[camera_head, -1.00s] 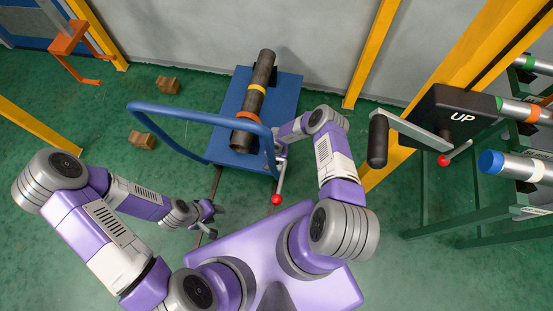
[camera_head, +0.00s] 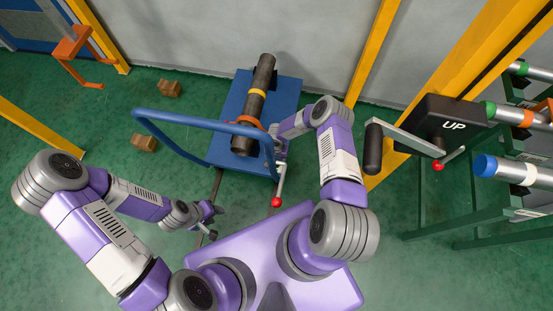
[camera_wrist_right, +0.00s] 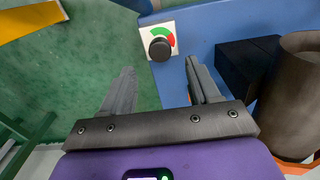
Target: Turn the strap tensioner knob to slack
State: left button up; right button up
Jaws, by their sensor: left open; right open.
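The strap tensioner knob (camera_wrist_right: 159,48) is a round black knob on a white plate with a green and red arc, on the blue cart's edge in the right wrist view. My right gripper (camera_wrist_right: 163,80) is open and empty, with the knob just beyond and between its fingertips, apart from them. In the head view its fingers are hidden by the arm and cart handle. An orange strap (camera_head: 251,122) crosses the dark pipe (camera_head: 261,77) on the blue cart (camera_head: 287,95). My left gripper (camera_head: 207,213) is open and empty, low over the floor left of my base.
The cart's blue handle (camera_head: 190,118) arches over its near side. A red-tipped lever (camera_head: 277,202) stands close to my right arm. A crank box marked UP (camera_head: 447,123) and a pipe rack (camera_head: 472,205) stand at right. Wooden blocks (camera_head: 144,142) lie on the floor at left.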

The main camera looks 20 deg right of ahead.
jog(key=shift+r, duration=0.9)
